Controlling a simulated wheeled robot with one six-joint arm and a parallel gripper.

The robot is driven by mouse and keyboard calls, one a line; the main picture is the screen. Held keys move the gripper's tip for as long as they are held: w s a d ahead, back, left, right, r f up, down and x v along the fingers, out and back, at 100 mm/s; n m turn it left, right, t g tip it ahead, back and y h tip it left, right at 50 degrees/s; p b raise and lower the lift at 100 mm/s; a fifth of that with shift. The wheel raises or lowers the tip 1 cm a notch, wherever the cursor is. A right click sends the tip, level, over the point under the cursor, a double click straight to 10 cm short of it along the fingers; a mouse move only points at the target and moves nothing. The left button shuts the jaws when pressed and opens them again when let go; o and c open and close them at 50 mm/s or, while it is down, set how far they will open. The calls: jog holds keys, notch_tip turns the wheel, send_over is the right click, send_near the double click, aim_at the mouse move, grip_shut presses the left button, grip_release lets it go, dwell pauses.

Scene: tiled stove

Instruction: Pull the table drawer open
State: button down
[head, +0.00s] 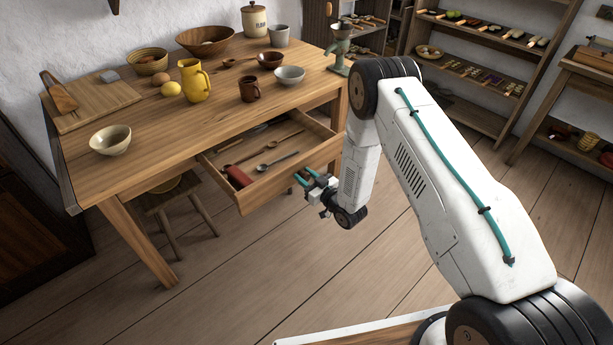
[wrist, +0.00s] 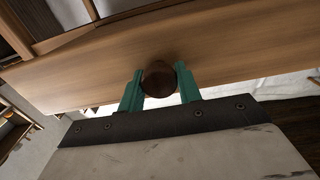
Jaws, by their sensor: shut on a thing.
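The wooden table (head: 120,172) stands at the left in the head view. Its drawer (head: 290,179) is pulled partly out toward my arm, and its inside shows. In the wrist view the drawer front (wrist: 100,75) fills the middle. My gripper (head: 307,179) is at the drawer front. In the wrist view its two green fingers (wrist: 160,88) are shut on the round dark knob (wrist: 159,77), one on each side. The knob is hidden behind my gripper in the head view.
Spoons (head: 277,161) and a red roll (head: 238,176) lie in the drawer. A yellow jug (head: 195,82), bowls and a mug stand on the tabletop. A stool (head: 172,198) is under the table. The floor (head: 235,270) in front is clear. Shelves (head: 485,75) stand at the right back.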

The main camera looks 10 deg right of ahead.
jog(key=c, duration=1)
grip_release()
jog(key=shift+a, duration=0.1)
jog(key=v, duration=0.8)
jog(key=shift+w, duration=0.1)
